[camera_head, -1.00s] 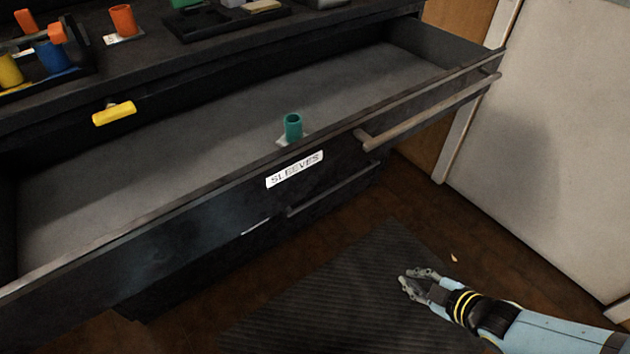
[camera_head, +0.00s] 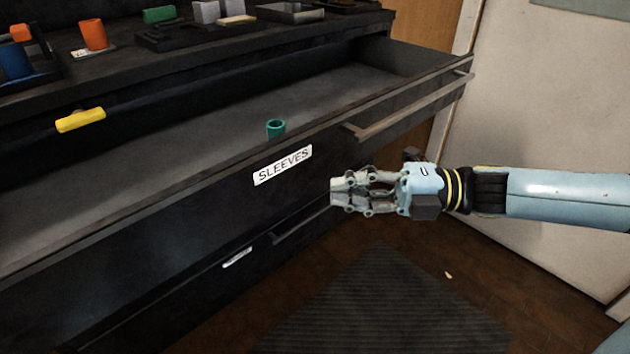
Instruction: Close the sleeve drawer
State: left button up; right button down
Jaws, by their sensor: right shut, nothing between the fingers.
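The sleeve drawer (camera_head: 200,205) is a dark drawer pulled well open, with a white label (camera_head: 283,165) reading SLEEVES on its front. Its bar handle (camera_head: 415,108) runs along the upper right part of the front. A green sleeve (camera_head: 275,128) stands inside near the front wall. My right gripper (camera_head: 340,194) is shut and empty. It is in front of the drawer, right of the label and below the handle; I cannot tell whether it touches the front. My left gripper is not in view.
A yellow handle-like piece (camera_head: 80,120) sits at the left above the drawer's inside. The cabinet top holds an orange sleeve (camera_head: 93,35), a green block (camera_head: 159,15) and dark trays. A lower drawer (camera_head: 300,225) is shut. A ribbed mat (camera_head: 385,305) lies on the floor; a pale door (camera_head: 550,110) stands right.

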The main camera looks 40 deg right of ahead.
aim_at(283, 175)
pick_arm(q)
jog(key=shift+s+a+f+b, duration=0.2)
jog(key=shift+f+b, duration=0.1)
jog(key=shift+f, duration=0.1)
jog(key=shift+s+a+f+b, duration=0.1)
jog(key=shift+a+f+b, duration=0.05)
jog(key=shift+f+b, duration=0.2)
pick_arm(e)
jog(key=shift+w+a, duration=0.25)
jog(key=shift+w, duration=0.65)
jog(key=shift+w+a, duration=0.25)
jog(key=shift+w, duration=0.6)
jog(key=shift+w+a, duration=0.25)
jog(key=shift+w, duration=0.65)
